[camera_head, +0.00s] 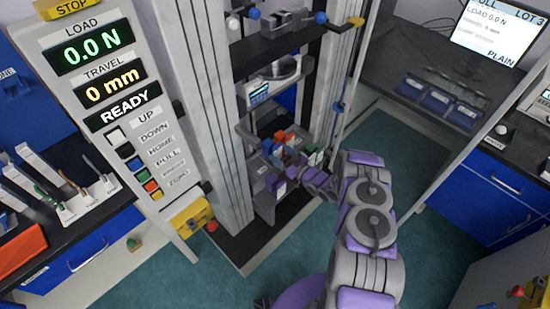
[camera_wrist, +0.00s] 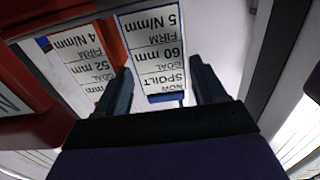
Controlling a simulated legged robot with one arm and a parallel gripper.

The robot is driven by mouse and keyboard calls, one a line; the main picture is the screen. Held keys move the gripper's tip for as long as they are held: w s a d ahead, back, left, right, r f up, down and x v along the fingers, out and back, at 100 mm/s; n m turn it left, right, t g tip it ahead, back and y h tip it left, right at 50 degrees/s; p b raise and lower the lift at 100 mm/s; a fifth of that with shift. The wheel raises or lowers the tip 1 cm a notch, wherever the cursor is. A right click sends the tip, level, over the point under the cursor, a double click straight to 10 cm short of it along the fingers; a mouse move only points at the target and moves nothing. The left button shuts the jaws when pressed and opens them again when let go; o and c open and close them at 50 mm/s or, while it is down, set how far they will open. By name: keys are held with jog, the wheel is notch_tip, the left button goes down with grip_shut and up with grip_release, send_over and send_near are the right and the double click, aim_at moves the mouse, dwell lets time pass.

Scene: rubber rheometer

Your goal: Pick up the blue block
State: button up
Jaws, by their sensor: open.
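My gripper (camera_wrist: 158,74) is open, with its two dark fingers spread in the wrist view. A white label card reading 5 N/mm, FIRM, 60 mm, GOAL, SPOILT lies between and beyond the fingertips. A blue edge (camera_wrist: 167,97) shows under that card, seemingly part of a blue block; most of it is hidden. In the head view my gripper reaches into the test machine beside small coloured blocks. A small blue patch (camera_head: 267,146) there looks like the blue block, next to a red-orange block (camera_head: 280,137). I cannot tell whether the fingers touch it.
An orange-red block (camera_wrist: 112,42) with another label stands close left of the gap in the wrist view. The machine's tall grey columns (camera_head: 205,100) stand close around. The control panel (camera_head: 110,110) reads 0.0 N, READY.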

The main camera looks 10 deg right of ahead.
jog(key=shift+c, duration=0.4)
jog(key=c, duration=0.8)
